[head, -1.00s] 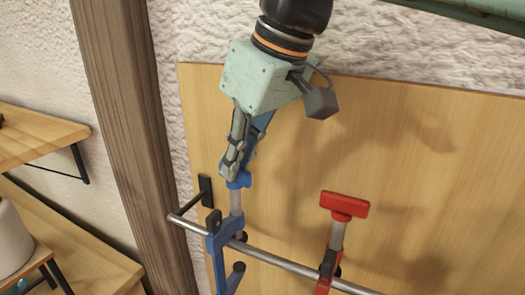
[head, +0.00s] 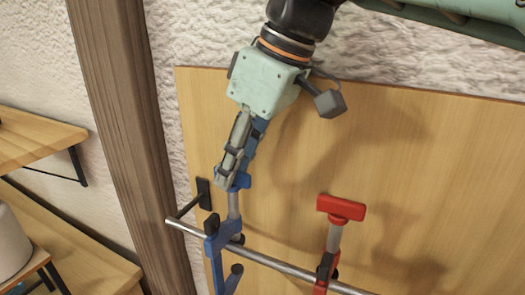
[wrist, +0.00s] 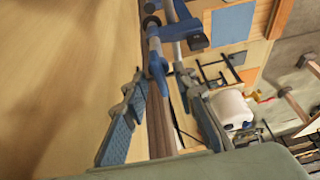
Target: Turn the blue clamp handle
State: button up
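The blue clamp (head: 213,243) hangs on a metal bar, with its blue handle (head: 243,181) at the top of an upright screw. My gripper (head: 230,180) points down at this handle from above, and a grey finger covers part of it. In the wrist view, the blue handle (wrist: 157,67) lies between and just beyond the tips of my two fingers. The fingers stand apart with a gap around the handle; no firm hold shows. Whether one fingertip touches the handle is hard to tell.
A red clamp (head: 327,260) with a red handle (head: 341,208) sits to the right on the same metal bar (head: 270,261). A wooden board (head: 420,180) stands close behind. A wooden post (head: 120,130) and shelves (head: 40,140) are at the left.

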jog(key=shift+r, duration=0.1)
jog(key=v, duration=1.2)
